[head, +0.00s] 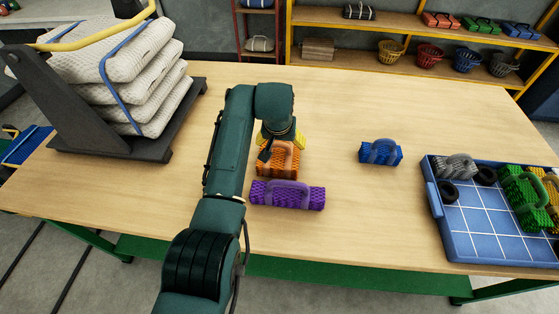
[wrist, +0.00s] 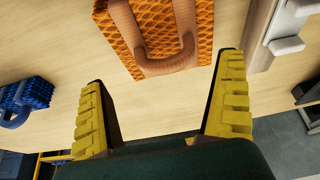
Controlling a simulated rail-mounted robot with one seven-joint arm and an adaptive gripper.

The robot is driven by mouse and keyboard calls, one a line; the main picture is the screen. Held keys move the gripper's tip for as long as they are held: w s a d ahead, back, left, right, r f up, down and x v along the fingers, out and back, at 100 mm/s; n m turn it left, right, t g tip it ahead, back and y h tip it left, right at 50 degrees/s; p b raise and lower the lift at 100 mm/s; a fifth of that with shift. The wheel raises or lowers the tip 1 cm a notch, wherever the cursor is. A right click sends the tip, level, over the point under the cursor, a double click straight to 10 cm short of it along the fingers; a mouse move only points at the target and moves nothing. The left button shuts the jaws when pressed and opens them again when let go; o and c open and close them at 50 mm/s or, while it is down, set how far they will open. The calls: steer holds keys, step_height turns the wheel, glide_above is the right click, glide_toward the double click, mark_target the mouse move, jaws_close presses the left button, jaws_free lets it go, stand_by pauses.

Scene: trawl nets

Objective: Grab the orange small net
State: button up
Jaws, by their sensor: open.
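The orange small net (head: 284,170) lies on the wooden table as a bundle with a lighter orange loop handle. It also shows at the top of the wrist view (wrist: 200,28), with its handle (wrist: 178,66) turned towards my fingers. My gripper (head: 281,141) is over the net's far side in the head view, and the arm hides part of the net. In the wrist view my gripper's two yellow fingers (wrist: 163,69) are spread wide with nothing between their pads. The handle's near end lies between the fingertip directions; I cannot tell the height gap.
A purple net (head: 288,195) lies just in front of the orange one. A blue net (head: 380,152) lies to the right. A blue tray (head: 480,225) with nets stands at the right edge. A dark stand (head: 80,128) with stacked pale nets is at left. The table's back middle is clear.

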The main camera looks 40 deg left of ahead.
mark_target(279, 146)
steer(key=b+x, duration=0.2)
steer(key=x, duration=0.1)
steer(key=b+x, duration=0.1)
steer(key=x, duration=0.1)
steer(key=shift+s+a+f, duration=0.1)
steer(key=shift+s+a, duration=0.15)
steer(key=shift+s, duration=0.05)
steer(key=shift+w+f+b, duration=0.2)
steer(key=shift+f+b, duration=0.15)
steer(key=shift+b, duration=0.35)
steer(key=shift+c, duration=0.2)
steer(key=c, duration=1.3)
